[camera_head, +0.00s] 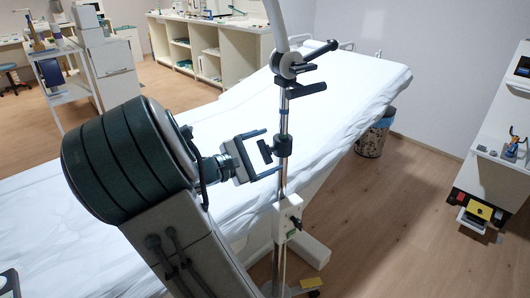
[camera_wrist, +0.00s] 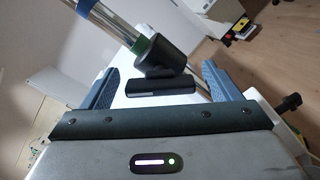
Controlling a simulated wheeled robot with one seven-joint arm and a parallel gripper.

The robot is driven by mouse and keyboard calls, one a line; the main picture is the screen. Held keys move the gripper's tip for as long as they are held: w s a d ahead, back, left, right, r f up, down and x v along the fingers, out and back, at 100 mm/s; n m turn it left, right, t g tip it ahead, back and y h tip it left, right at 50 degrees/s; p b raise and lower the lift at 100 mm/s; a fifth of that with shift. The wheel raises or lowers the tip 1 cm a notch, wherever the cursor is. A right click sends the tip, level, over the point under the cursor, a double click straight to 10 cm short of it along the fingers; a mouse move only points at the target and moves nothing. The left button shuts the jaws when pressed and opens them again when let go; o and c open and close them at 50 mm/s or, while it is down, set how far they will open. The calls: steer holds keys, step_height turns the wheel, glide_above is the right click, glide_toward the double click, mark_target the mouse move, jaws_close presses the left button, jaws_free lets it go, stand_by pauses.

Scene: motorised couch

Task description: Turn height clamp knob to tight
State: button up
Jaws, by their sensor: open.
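A black clamp (camera_head: 283,146) sits around the upright metal pole beside the couch. Its dark, flat-barred knob (camera_head: 265,151) points left toward my gripper (camera_head: 268,151). In the wrist view the knob (camera_wrist: 162,85) lies between the open fingers of my gripper (camera_wrist: 160,68), with the clamp body (camera_wrist: 174,54) just beyond it. The fingers are on either side of the knob, with a gap visible on both sides. The knob's bar runs roughly crosswise in the wrist view. I see no tight marking.
The pole (camera_head: 284,118) carries a jointed head with black levers (camera_head: 300,72) above and a white box with a black knob (camera_head: 288,218) below. The white-sheeted couch (camera_head: 335,95) lies behind. Open floor (camera_head: 400,220) is at the right.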

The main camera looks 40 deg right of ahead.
steer(key=c, duration=1)
steer(key=shift+r+p, duration=0.1)
steer(key=shift+p, duration=0.3)
steer(key=n+p, duration=0.2)
steer(key=p, duration=0.1)
steer(key=shift+r, duration=0.25)
steer(key=n+p, duration=0.2)
steer(key=p, duration=0.1)
steer(key=shift+p, duration=0.4)
steer(key=n+p, duration=0.3)
steer(key=p, duration=0.1)
steer(key=shift+w, duration=0.1)
steer(key=shift+f+n+p, duration=0.25)
steer(key=shift+n+p, duration=0.85)
steer(key=shift+p, duration=0.05)
